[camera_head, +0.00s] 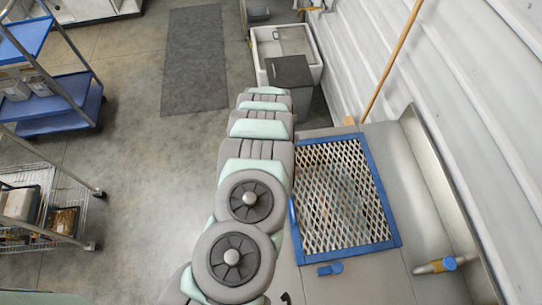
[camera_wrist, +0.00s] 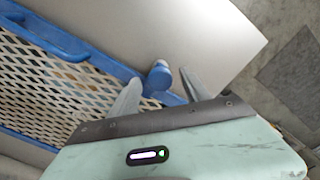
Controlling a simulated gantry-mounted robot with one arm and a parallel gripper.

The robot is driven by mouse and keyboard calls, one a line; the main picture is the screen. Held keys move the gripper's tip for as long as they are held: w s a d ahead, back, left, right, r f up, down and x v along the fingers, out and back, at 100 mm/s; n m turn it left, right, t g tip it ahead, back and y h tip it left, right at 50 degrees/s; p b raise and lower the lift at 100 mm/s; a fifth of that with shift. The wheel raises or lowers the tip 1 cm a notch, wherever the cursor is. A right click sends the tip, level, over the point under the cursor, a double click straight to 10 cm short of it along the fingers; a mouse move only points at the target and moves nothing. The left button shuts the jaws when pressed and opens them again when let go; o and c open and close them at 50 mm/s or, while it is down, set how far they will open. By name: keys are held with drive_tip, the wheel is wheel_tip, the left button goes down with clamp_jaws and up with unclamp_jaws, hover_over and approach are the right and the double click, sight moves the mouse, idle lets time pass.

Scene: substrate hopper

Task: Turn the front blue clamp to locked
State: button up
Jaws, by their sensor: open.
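A blue clamp (camera_head: 330,269) sits at the near edge of the blue-framed mesh grate (camera_head: 398,225) in the head view, with its short handle turned roughly sideways along that edge. In the wrist view, a blue clamp with a rounded end (camera_wrist: 158,77) stands beside the grate's blue frame. My gripper (camera_wrist: 158,88) is open, with one grey finger on each side of this clamp and visible gaps between. I cannot tell for certain that both views show the same clamp. My gripper does not show in the head view.
Another blue handle (camera_wrist: 50,36) lies along the frame in the wrist view. A wooden pole (camera_head: 393,62) leans at the back. Carts with blue shelves (camera_head: 62,105) stand left, with open floor between.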

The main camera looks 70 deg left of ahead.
wheel_tip(320, 180, up, 10)
drive_tip(key=shift+r, duration=0.25)
idle(0.3)
idle(0.5)
